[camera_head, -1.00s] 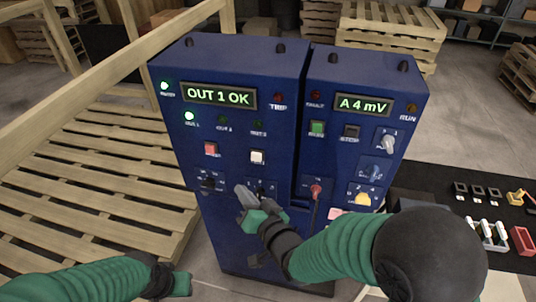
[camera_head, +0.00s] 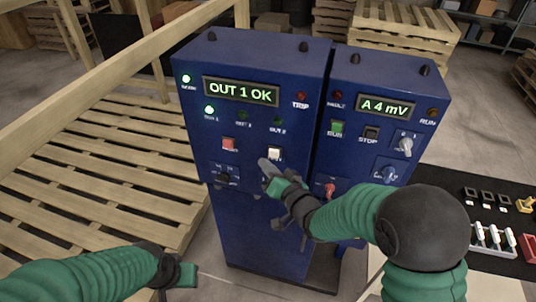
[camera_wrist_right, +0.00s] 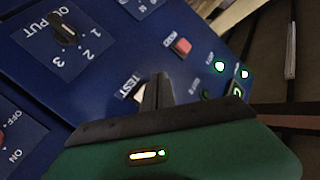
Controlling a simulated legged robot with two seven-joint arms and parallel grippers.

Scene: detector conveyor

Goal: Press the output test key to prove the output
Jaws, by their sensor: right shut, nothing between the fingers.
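The white test key (camera_head: 275,153) is on the front of the blue left cabinet, below the display (camera_head: 241,91), which reads OUT 1 OK. My right gripper (camera_head: 266,165) is shut and empty, its tips just below and left of the key. In the right wrist view, the shut fingers (camera_wrist_right: 158,92) partly cover the key (camera_wrist_right: 139,93), beside its TEST label; whether they touch is unclear. The output selector (camera_wrist_right: 63,27), marked 1, 2, 3, shows there. My left gripper (camera_head: 185,275) is low at the left; its finger opening is unclear.
A red key (camera_head: 229,144) is left of the test key, with a black knob (camera_head: 226,178) below it. The right cabinet (camera_head: 352,74) shows A 4 mV. A red-handled control (camera_head: 330,190) is beside my right forearm. A wooden pallet (camera_head: 100,190) lies at the left.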

